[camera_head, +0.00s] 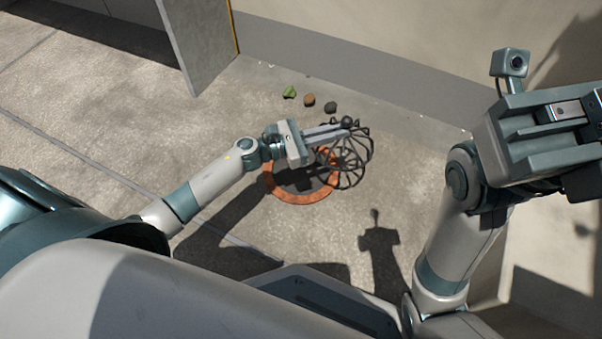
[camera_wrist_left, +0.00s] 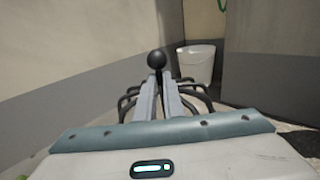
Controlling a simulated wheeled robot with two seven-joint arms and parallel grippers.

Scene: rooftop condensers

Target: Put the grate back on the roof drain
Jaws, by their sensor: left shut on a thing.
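The grate (camera_head: 357,157) is a black dome of curved bars with a ball knob (camera_wrist_left: 157,60) on top. My left gripper (camera_head: 345,128) is shut on the grate near its knob. The roof drain (camera_head: 300,197) is an orange-brown ring around a dark middle, set in the roof floor. The grate overlaps the drain's right side in the head view; I cannot tell whether it touches the ring. In the left wrist view the bars spread out on both sides of the fingers. My right gripper (camera_head: 578,110) is raised at the right; its fingertips are not clear.
A green leaf (camera_head: 289,92), a brown lump (camera_head: 309,99) and a dark stone (camera_head: 330,107) lie on the floor beyond the drain. A low wall runs behind them, and a grey panel (camera_head: 203,45) stands at the upper left. A white bucket (camera_wrist_left: 195,62) shows in the left wrist view.

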